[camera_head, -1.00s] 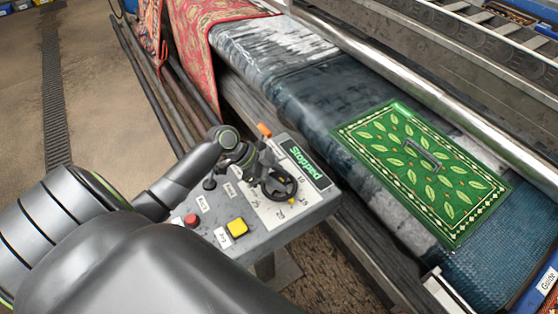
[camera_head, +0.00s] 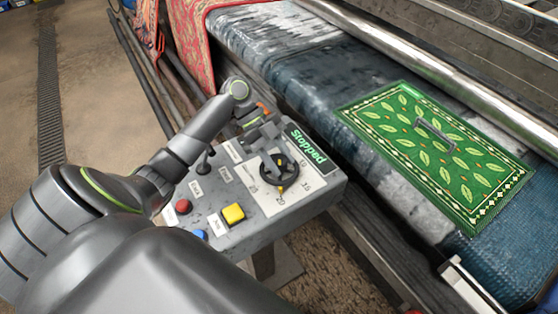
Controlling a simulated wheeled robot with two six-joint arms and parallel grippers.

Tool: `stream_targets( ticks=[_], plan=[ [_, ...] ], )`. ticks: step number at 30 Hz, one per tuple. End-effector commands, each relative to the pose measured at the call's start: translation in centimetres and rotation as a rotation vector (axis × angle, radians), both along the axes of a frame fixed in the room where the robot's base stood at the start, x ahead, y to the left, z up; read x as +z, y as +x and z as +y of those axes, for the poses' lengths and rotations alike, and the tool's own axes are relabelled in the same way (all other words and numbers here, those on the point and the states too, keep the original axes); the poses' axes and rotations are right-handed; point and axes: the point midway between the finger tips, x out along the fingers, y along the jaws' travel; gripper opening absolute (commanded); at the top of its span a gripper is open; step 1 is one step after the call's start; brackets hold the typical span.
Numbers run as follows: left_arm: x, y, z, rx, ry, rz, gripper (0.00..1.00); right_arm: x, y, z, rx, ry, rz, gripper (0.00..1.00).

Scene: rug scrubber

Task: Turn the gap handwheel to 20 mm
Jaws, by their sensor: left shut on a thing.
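The gap handwheel (camera_head: 279,171) is a black spoked wheel on the grey control panel (camera_head: 305,197). Its yellow pointer (camera_head: 281,188) points down toward the printed 20 mark (camera_head: 282,199). The 16 mark (camera_head: 306,185) lies to its right. My left gripper (camera_head: 270,146) reaches over the panel from the left and is shut on the far side of the handwheel's rim. Its fingertips are small and partly hidden. My right gripper is out of view.
The panel has a yellow button (camera_head: 233,214), a red button (camera_head: 183,206), a blue button (camera_head: 200,234), a black lever (camera_head: 205,160) and a green "Stopped" display (camera_head: 308,146).

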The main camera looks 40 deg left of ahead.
Motion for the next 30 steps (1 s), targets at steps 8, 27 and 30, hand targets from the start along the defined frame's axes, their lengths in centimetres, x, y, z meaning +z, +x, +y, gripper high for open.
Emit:
stream_targets(
  ticks=[8, 27, 30],
  plan=[
    [-0.2, -0.1, 0.0, -0.008, 0.001, 0.004, 0.14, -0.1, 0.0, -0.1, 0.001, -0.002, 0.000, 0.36],
    [0.4, 0.1, 0.6, -0.007, 0.002, 0.001, 0.46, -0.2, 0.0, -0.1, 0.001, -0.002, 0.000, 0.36],
    [1.4, 0.2, 1.6, -0.006, 0.004, 0.001, 0.46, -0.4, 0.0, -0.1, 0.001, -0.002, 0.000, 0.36]
  ],
)
